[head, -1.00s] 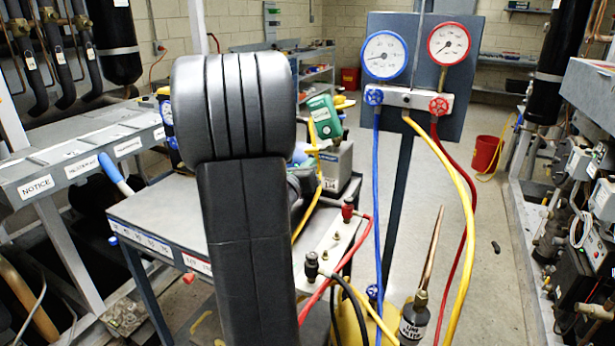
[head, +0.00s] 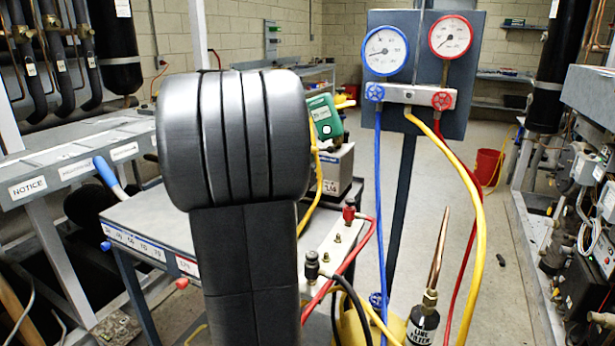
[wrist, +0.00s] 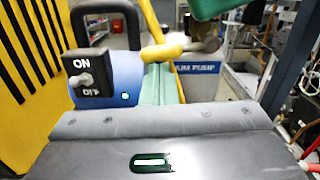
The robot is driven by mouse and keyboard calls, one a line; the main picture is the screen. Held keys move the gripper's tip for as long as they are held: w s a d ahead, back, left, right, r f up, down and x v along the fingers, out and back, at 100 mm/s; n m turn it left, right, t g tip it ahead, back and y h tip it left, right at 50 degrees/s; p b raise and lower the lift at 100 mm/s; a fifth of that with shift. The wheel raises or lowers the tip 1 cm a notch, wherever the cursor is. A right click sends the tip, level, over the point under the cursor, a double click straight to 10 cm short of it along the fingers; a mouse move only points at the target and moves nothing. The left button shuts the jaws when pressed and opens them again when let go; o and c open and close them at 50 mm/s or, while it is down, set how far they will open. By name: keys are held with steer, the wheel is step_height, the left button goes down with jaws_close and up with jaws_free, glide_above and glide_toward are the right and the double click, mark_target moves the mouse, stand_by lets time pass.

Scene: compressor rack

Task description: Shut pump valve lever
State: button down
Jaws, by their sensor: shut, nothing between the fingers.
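The vacuum pump shows at the left of the wrist view as a blue body (wrist: 128,80) with a black ON/OFF switch plate (wrist: 84,79) and a lit green light. A yellow lever (wrist: 162,52) lies roughly level just right of the pump's black handle, with a metal part at its right end. In the head view a bit of yellow (head: 344,101), likely the lever, shows behind the green container. My gripper (wrist: 165,118) fills the bottom of the wrist view, shut and empty, in front of the pump and below the lever. I cannot tell whether they touch. My arm hides most of the pump in the head view.
The gauge manifold (head: 412,94) with blue, yellow and red hoses stands right of the cart (head: 150,218). A green container (head: 325,117) sits near the lever. A line filter (head: 423,323) stands at front right. Open floor lies behind the manifold.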

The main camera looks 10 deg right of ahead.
steer(key=shift+a+r+m+b, duration=0.15)
steer(key=shift+r+m+b, duration=0.25)
steer(key=shift+m+b, duration=0.2)
